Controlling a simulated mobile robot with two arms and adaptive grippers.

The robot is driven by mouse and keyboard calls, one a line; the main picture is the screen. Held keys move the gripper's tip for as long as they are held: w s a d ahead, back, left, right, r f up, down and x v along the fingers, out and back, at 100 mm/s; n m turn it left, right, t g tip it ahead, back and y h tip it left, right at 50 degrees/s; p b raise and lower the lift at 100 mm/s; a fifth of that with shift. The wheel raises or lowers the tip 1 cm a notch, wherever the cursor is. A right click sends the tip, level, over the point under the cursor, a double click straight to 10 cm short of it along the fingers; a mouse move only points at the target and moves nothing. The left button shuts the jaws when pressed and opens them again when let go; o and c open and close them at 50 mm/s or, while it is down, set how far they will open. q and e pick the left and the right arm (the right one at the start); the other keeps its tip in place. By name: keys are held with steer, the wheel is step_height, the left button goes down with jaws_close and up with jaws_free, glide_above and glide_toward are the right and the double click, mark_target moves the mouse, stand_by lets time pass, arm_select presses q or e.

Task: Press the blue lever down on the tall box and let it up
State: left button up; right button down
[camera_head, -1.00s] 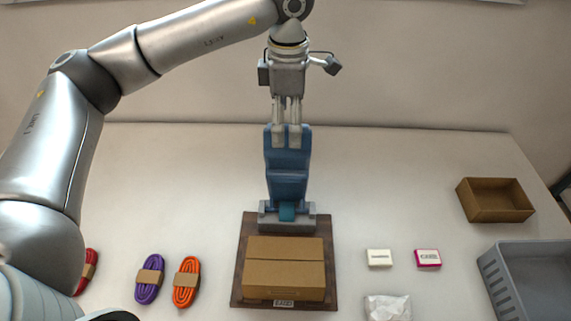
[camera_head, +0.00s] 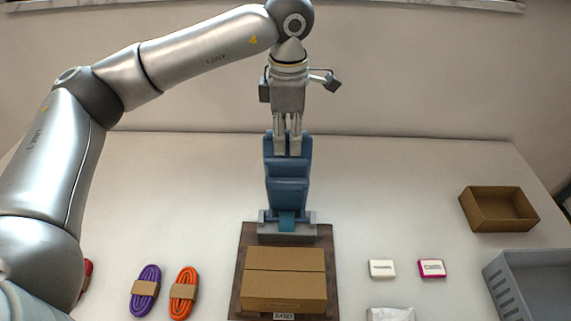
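The blue lever (camera_head: 287,190) stands up from a grey hinge base (camera_head: 266,228) at the back of a brown cardboard box (camera_head: 284,279) near the front middle of the table. My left gripper (camera_head: 287,151) points down from above. Its two fingers are side by side and look shut, with nothing visible between them. The fingertips overlap the upper end of the lever; whether they touch it I cannot tell. My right gripper is not in view.
The box sits on a dark brown board (camera_head: 244,262). Purple (camera_head: 146,278) and orange (camera_head: 186,276) cord bundles lie to the left, a red one (camera_head: 87,266) partly hidden. Small white (camera_head: 382,268) and pink (camera_head: 431,268) packets, an open brown box (camera_head: 499,222) and a grey crate (camera_head: 524,264) are right.

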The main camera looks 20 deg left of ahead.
arm_select(q)
steer(key=c, duration=0.4)
steer(key=shift+s+d+f, duration=0.1)
steer(key=shift+s, duration=0.3)
steer(key=shift+s+d+b, duration=0.3)
steer(key=shift+s+b, duration=0.1)
steer(key=shift+s, duration=0.55)
steer(key=shift+s+d+b, duration=0.25)
steer(key=shift+s+b, duration=0.15)
steer(key=shift+s, duration=0.5)
steer(key=shift+s+d+f+b, duration=0.2)
steer(key=shift+s+b, duration=0.15)
steer(key=shift+s, duration=0.4)
steer(key=shift+s+d+f+b, duration=0.1)
steer(key=shift+s+d+b, duration=0.2)
steer(key=shift+s, duration=0.4)
steer(key=shift+s+d+f+b, duration=0.1)
steer(key=shift+s+b, duration=0.3)
steer(key=shift+s, duration=0.35)
